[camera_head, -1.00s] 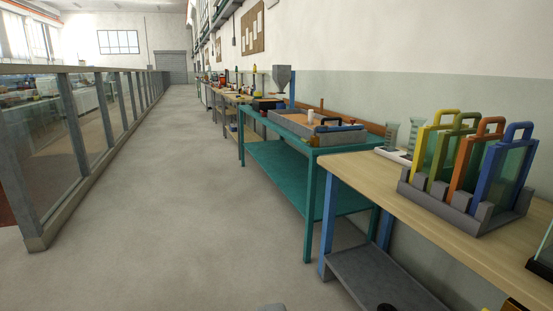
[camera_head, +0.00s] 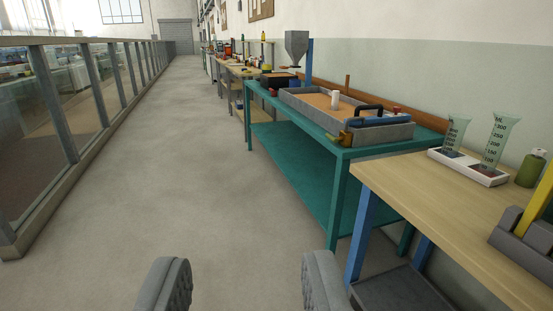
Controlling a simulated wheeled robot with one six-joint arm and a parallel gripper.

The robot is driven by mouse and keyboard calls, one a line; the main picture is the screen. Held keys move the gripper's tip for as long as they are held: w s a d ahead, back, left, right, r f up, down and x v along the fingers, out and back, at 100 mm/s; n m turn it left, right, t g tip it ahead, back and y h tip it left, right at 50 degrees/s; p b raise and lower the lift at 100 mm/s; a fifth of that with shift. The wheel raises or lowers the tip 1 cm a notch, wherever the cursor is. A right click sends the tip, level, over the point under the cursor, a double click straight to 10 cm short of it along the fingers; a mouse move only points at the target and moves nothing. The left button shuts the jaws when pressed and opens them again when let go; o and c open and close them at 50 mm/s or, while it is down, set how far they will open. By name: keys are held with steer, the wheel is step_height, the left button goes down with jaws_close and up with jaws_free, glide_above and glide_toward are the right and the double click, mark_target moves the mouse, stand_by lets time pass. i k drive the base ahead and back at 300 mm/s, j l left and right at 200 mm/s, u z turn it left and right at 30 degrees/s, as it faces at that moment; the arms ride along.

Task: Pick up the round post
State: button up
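A small white upright cylinder (camera_head: 335,100), which looks like the round post, stands in a grey-walled tray (camera_head: 372,134) with a tan bed. The tray rests on the teal table (camera_head: 342,154) at right of centre. My gripper (camera_head: 243,285) shows at the bottom edge, with two grey ribbed fingers wide apart and nothing between them. It is open, over the floor, well short of the table. The cylinder's base is small and hard to make out.
A wooden bench (camera_head: 440,210) with measuring glasses (camera_head: 498,140) and a green bottle (camera_head: 531,168) is at near right. A metal hopper (camera_head: 296,46) stands beyond the tray. A glass railing (camera_head: 70,120) runs along the left. The aisle floor (camera_head: 190,190) is clear.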

mark_target(335, 95)
steer(key=i, duration=1.7)
steer(key=i+z, duration=0.15)
steer(key=i, duration=0.3)
steer(key=i+j+z, duration=0.15)
steer(key=i, duration=0.25)
steer(key=i+j+z, duration=0.15)
steer(key=i, duration=0.3)
steer(key=i+j+z, duration=0.15)
steer(key=i, duration=0.25)
steer(key=i+j+z, duration=0.4)
steer(key=i+l, duration=0.05)
steer(key=l, duration=0.05)
